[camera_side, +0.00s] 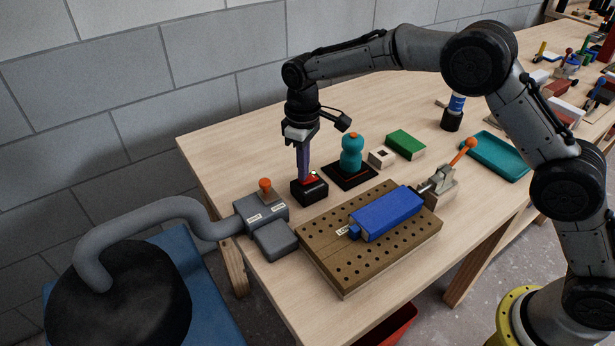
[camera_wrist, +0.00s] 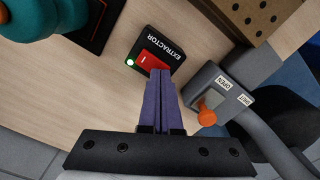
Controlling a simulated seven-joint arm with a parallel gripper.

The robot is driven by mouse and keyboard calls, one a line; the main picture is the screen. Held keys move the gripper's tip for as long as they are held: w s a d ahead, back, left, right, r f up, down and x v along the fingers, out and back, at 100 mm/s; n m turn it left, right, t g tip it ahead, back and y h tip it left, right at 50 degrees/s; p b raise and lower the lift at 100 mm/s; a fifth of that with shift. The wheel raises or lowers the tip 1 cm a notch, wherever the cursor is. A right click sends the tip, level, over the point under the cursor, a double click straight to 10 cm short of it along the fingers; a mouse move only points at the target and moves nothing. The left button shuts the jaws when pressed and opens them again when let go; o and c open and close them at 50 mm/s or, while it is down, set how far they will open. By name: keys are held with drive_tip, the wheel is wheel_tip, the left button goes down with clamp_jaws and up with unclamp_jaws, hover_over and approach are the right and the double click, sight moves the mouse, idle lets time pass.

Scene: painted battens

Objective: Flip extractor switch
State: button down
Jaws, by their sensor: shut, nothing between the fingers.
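The extractor switch (camera_side: 310,190) is a black box with a red rocker on the wooden table. In the wrist view the box (camera_wrist: 170,48) reads "EXTRACTOR", and its red rocker (camera_wrist: 148,60) shows a white mark. A small lamp (camera_wrist: 130,62) on the box glows green-white. My gripper (camera_side: 304,178) is shut and empty, pointing down at the switch. In the wrist view the purple fingers (camera_wrist: 160,73) end at the rocker's edge and cover part of it. I cannot tell whether the tips touch it.
A grey duct gate (camera_side: 262,213) with an orange knob stands left of the switch. A perforated board (camera_side: 330,262) with a clamped blue batten (camera_side: 388,214) lies in front. A teal knobbed tool (camera_side: 351,155) on a black base stands close on the right.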

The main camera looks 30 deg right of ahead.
drive_tip(key=shift+f, duration=0.5)
drive_tip(key=shift+r, duration=3.55)
